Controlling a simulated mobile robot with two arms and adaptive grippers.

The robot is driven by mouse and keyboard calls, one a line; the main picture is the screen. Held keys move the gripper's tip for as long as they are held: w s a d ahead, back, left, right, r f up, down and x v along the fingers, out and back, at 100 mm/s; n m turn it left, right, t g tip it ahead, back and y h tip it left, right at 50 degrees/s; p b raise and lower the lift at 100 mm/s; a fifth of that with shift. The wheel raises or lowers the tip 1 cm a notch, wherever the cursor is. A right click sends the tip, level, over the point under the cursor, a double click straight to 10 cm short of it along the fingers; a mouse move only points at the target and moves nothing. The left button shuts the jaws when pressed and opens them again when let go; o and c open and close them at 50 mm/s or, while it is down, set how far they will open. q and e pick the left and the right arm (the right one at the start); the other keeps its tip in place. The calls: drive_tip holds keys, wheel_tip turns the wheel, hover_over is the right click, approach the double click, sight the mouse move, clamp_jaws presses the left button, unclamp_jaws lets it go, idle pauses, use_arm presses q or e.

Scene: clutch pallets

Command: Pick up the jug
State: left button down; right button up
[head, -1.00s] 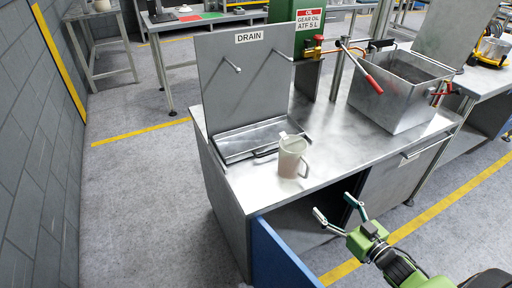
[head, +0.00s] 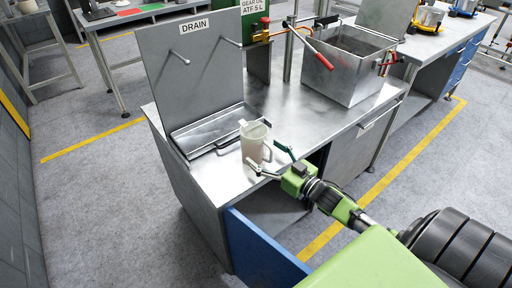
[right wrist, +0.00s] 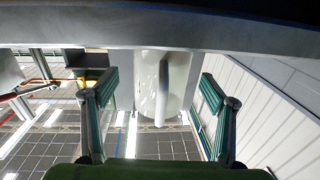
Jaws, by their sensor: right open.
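The jug (head: 252,148) is a pale, beige-white vessel with a handle, upright on the front edge of the metal bench (head: 310,128). My right gripper (head: 265,157) is open at the jug's near side, at the bench edge. In the right wrist view the jug (right wrist: 148,88) shows between the two spread fingers (right wrist: 160,100), with its handle (right wrist: 162,92) facing the camera. The fingers look apart from the jug, one on each side; how far they reach along it is unclear. My left gripper is not in view.
A drain tray (head: 208,133) with an upright DRAIN panel (head: 185,75) stands behind the jug. A metal tank (head: 345,75) with a red-handled lever (head: 318,53) is to the right. A blue cabinet door (head: 262,250) hangs open below the bench front.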

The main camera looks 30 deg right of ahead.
drive_tip(key=w, duration=0.2)
drive_tip(key=w+a, duration=0.1)
drive_tip(key=w, duration=0.1)
drive_tip(key=shift+w, duration=0.15)
drive_tip(key=c, duration=1.4)
drive_tip(key=shift+r, duration=0.2)
